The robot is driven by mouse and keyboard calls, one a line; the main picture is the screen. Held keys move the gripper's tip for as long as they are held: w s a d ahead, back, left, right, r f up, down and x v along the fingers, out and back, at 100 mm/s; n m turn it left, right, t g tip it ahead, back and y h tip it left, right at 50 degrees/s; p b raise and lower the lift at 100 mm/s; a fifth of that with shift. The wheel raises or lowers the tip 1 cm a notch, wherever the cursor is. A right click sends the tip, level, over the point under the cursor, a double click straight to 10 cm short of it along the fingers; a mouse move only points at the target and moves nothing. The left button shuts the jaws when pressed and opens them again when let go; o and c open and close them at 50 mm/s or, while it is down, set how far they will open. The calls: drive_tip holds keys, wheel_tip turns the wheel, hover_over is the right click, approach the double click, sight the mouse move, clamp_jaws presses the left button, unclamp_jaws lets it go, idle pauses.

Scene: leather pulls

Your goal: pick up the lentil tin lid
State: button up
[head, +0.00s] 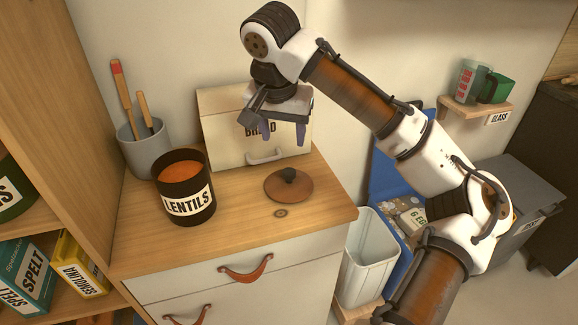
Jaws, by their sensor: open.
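The lentil tin lid (289,187) is a round brown disc with a dark knob on top. It lies flat on the wooden counter, to the right of the black lentil tin (184,187). The tin stands upright and uncovered, with orange lentils showing inside and a LENTILS label on its front. My gripper (283,136) is above and behind the lid, in front of the bread box, with its fingers pointing down. It is open and empty, apart from the lid.
A cream bread box (222,137) stands at the back of the counter (245,226). A grey crock (143,148) with wooden-handled utensils stands behind the tin. The counter around the lid is clear towards the front. A pale open bin (368,258) stands on the right below.

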hover_over(289, 171)
drive_tip(key=s, duration=0.1)
wheel_tip(289, 171, down, 8)
drive_tip(key=shift+s+a+f, duration=0.1)
drive_tip(key=shift+a, duration=0.05)
drive_tip(key=shift+p+x, duration=0.6)
drive_tip(key=shift+x, duration=2.05)
drive_tip(key=shift+s, duration=0.15)
drive_tip(key=shift+c, duration=0.2)
drive_tip(key=c, duration=1)
